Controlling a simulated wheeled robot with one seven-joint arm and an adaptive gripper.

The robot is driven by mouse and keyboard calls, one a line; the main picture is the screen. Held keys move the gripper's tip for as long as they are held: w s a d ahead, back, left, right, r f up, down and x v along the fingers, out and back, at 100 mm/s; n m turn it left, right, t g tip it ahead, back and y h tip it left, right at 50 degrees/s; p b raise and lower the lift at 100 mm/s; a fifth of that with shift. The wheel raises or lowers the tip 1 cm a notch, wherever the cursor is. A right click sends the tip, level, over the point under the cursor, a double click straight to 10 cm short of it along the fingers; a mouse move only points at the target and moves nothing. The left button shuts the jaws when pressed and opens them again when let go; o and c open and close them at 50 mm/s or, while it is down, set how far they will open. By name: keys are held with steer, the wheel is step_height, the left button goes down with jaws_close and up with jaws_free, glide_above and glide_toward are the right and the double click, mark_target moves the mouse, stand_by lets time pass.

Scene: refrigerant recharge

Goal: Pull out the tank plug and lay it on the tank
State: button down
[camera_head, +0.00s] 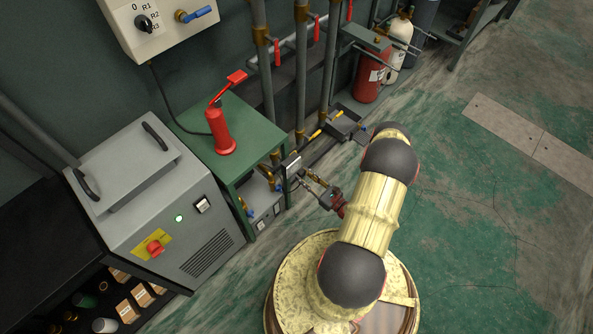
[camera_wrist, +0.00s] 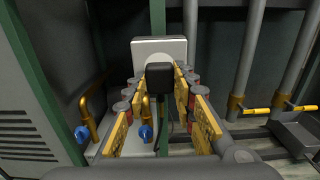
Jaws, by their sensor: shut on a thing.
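My gripper (camera_head: 291,178) is low beside the green table, at the front of its open lower space. In the wrist view my gripper (camera_wrist: 159,88) has its yellow-and-grey fingers closed on both sides of a black block, which I take as the tank plug (camera_wrist: 159,75). A pale grey box (camera_wrist: 160,46) shows right behind the plug. A light-coloured unit with blue-handled valves, seemingly the tank (camera_head: 263,222), stands under the table. Whether the plug is still seated or free of the tank is hard to tell, as the fingers hide the contact.
The green table (camera_head: 262,137) carries a red extinguisher-like bottle (camera_head: 221,132). A grey machine (camera_head: 165,205) stands to the left. Vertical pipes (camera_head: 301,80) and yellow-handled valves (camera_wrist: 257,110) are close on the right. Open green floor (camera_head: 470,200) lies farther right.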

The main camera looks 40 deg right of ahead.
mark_target(303, 176)
steer(key=shift+s+d, duration=0.15)
steer(key=shift+s, duration=1.5)
